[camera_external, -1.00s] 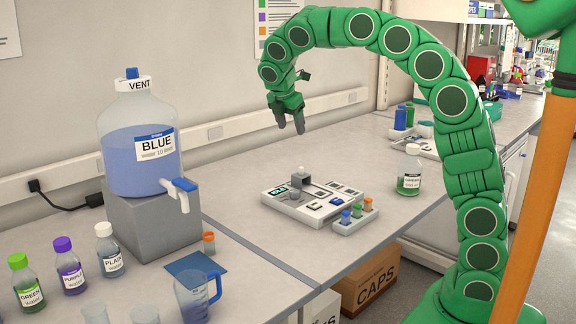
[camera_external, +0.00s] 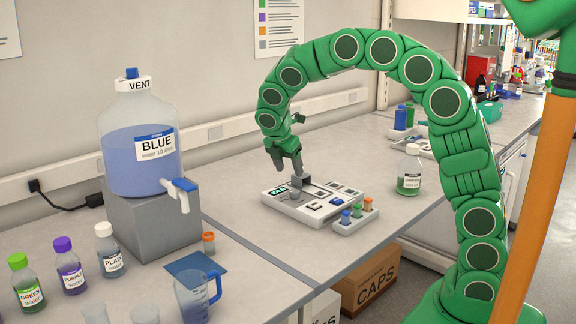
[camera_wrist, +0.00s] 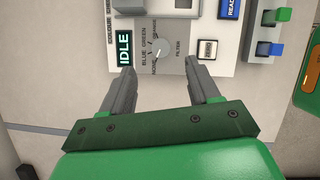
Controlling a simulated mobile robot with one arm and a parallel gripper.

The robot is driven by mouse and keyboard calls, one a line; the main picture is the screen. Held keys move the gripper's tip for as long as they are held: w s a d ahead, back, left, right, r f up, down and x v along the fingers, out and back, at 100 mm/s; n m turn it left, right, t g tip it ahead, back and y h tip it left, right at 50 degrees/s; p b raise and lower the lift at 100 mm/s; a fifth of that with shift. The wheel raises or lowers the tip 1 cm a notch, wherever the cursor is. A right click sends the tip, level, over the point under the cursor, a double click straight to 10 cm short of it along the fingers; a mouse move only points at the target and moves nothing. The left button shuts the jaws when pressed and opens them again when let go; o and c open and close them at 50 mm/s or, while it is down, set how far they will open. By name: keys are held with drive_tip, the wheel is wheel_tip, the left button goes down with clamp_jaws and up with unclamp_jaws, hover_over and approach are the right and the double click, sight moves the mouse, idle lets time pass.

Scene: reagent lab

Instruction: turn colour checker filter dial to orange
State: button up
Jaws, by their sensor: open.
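The colour checker (camera_external: 283,205) is a flat white panel on the bench in the external view. In the wrist view its grey round filter dial (camera_wrist: 161,50) sits beside the IDLE display (camera_wrist: 124,49), with BLUE and GREEN lettering around it and other labels too small to read surely. I cannot tell which label the dial points to. My gripper (camera_wrist: 162,74) is open and empty, its two fingers pointing at the panel on either side of the dial's line, with the dial just beyond the tips. In the external view my gripper (camera_external: 288,166) hangs above the panel, apart from it.
A green-liquid bottle (camera_external: 409,170) stands farther right. The blue water carboy (camera_external: 139,150) is at the left. Bench space behind the panel is clear.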

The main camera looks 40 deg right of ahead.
sight(295, 191)
drive_tip(key=shift+a+x, duration=0.1)
drive_tip(key=shift+x, duration=2.15)
drive_tip(key=shift+a+x, duration=0.15)
drive_tip(key=shift+x, duration=2.05)
drive_tip(key=shift+f, duration=0.1)
drive_tip(key=shift+c, duration=0.2)
drive_tip(key=c, duration=1)
